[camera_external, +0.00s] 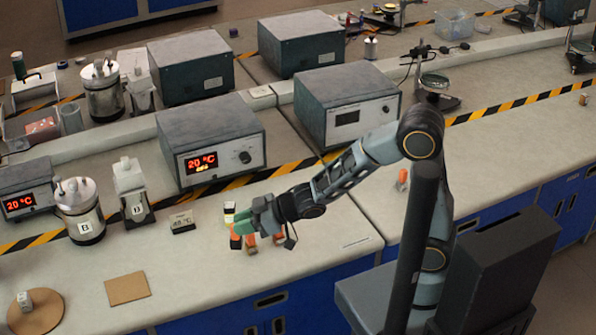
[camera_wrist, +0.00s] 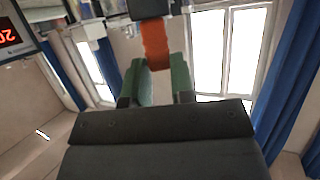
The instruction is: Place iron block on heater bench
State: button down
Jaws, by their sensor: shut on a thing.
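My gripper (camera_external: 243,222), with green fingers, is low over the front bench, among several small blocks. It also shows in the wrist view (camera_wrist: 158,82), where its fingers are shut on a small block with an orange-brown face (camera_wrist: 156,45). Whether this block is the iron one cannot be told. In the external view an orange block (camera_external: 236,241) is beside the fingertips, and the gripper partly hides the group. The front heater bench (camera_external: 330,235) has a pale top; a grey heater unit (camera_external: 211,148) showing 20 °C stands on it behind the gripper.
A tan square mat (camera_external: 128,288) and a round cork mat (camera_external: 45,312) bearing a small block are at front left.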

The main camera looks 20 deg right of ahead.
jog(key=shift+w+d+n+g+b, duration=0.1)
jog(key=shift+d+n+g+b, duration=0.05)
jog(key=shift+n+g+b, duration=0.3)
jog(key=shift+n+g, duration=0.25)
jog(key=shift+g, duration=0.1)
jog(key=shift+w+a+f, duration=1.5)
jog(key=shift+a+f, duration=0.25)
jog(key=shift+f, duration=0.4)
jog(key=shift+w+a+f, duration=1.5)
jog(key=shift+a+f, duration=0.25)
jog(key=shift+f, duration=0.45)
jog(key=shift+w+a+f, duration=1.5)
jog(key=shift+a+f, duration=0.25)
jog(key=shift+f, duration=0.4)
jog(key=shift+f, duration=0.15)
jog(key=c, duration=1)
grip_release()
